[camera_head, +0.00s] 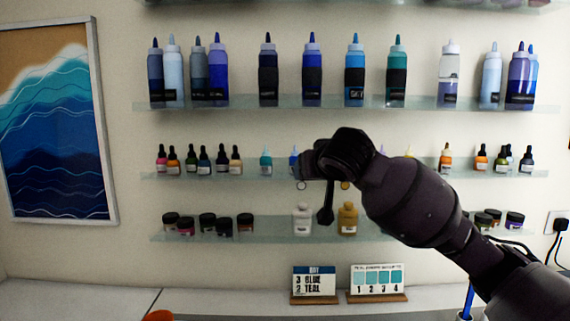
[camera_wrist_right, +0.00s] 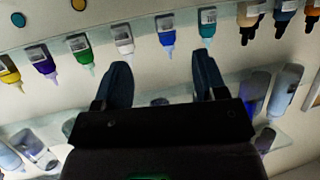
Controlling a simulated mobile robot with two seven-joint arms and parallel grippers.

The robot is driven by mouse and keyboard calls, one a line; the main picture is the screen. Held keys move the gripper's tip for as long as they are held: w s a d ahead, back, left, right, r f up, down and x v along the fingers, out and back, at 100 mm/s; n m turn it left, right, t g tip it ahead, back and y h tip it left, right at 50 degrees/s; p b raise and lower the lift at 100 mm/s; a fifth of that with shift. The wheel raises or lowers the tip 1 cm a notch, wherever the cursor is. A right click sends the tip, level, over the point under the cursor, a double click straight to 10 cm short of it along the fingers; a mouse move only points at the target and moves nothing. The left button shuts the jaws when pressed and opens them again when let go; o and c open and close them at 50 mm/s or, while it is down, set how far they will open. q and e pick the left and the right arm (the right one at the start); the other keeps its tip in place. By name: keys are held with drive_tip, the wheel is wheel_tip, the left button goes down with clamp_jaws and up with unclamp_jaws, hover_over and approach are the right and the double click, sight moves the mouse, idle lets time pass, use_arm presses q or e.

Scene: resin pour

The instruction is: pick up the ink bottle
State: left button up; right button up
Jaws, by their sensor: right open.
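Small ink bottles with dropper caps stand in a row on the middle glass shelf (camera_head: 215,174). A teal ink bottle (camera_head: 266,161) is in clear view; a blue one (camera_head: 293,159) beside it is partly covered by my right gripper (camera_head: 304,165). Further bottles behind my right arm are hidden or partly hidden. In the right wrist view, which looks upside down, my right gripper (camera_wrist_right: 162,78) is open and empty. The blue bottle (camera_wrist_right: 166,34) and teal bottle (camera_wrist_right: 207,24) appear beyond the gap between its fingers. Neither appears to be gripped. My left gripper is not in view.
The upper shelf (camera_head: 340,102) holds several tall squeeze bottles. The lower shelf (camera_head: 275,236) holds dark jars, a white bottle (camera_head: 303,218) and a gold bottle (camera_head: 347,218). Two small signs (camera_head: 314,281) (camera_head: 379,278) stand on the counter (camera_head: 235,300). A framed wave picture (camera_head: 55,125) hangs left.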

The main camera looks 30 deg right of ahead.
approach(296, 157)
drive_tip(key=w+d+f, duration=0.2)
drive_tip(key=w+f, duration=0.2)
drive_tip(key=w, duration=0.1)
drive_tip(key=w+d+p, duration=0.1)
drive_tip(key=w, duration=0.1)
drive_tip(key=w+p, duration=0.1)
drive_tip(key=w, duration=0.1)
drive_tip(key=shift+d+f, duration=0.15)
drive_tip(key=shift+f, duration=0.2)
drive_tip(key=shift+w+d+f, duration=0.1)
drive_tip(key=shift+w+f, duration=0.15)
drive_tip(key=shift+w, duration=0.15)
drive_tip(key=c, duration=1)
drive_tip(key=shift+r, duration=0.1)
